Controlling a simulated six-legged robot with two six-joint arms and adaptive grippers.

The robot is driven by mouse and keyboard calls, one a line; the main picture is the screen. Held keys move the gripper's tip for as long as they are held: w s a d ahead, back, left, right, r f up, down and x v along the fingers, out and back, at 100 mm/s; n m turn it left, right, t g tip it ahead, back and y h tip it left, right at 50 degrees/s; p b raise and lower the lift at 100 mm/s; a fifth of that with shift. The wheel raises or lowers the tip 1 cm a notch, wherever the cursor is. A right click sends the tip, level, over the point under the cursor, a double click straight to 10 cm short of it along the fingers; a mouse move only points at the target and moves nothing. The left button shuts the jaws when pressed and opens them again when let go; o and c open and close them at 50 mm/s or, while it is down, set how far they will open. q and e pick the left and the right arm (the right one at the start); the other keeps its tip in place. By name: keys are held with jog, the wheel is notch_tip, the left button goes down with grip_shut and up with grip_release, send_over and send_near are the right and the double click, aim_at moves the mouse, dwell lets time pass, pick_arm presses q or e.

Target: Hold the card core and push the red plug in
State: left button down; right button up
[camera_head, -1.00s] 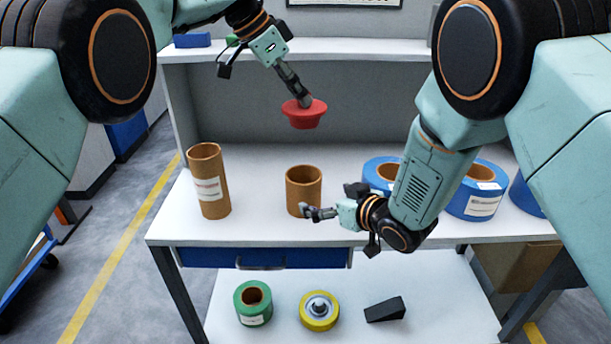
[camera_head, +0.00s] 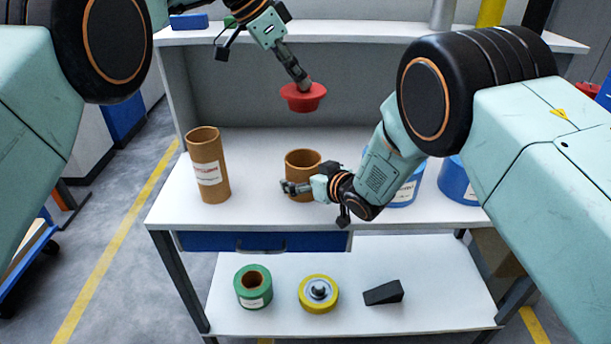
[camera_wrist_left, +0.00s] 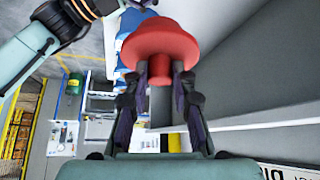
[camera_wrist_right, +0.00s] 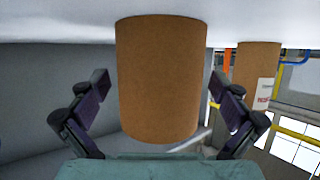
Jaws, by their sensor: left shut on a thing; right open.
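The short brown card core (camera_head: 303,162) stands upright on the white bench top in the head view, its open end facing up. My right gripper (camera_head: 290,188) is open at the core's near side. In the right wrist view the core (camera_wrist_right: 160,80) shows between the spread fingers of the right gripper (camera_wrist_right: 162,105), with gaps on both sides. The red plug (camera_head: 303,97) hangs in the air above the core, apart from it. My left gripper (camera_head: 303,84) is shut on the plug from above. The left wrist view shows the plug (camera_wrist_left: 160,45) between the fingers.
A taller labelled card tube (camera_head: 208,168) stands on the bench at left. Blue coils (camera_head: 405,192) stand behind and right of my right arm. On the lower shelf lie a green coil (camera_head: 253,288), a yellow coil (camera_head: 318,294) and a black wedge (camera_head: 384,293).

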jog(key=shift+c, duration=0.3)
jog(key=shift+c, duration=0.8)
jog(key=c, duration=0.9)
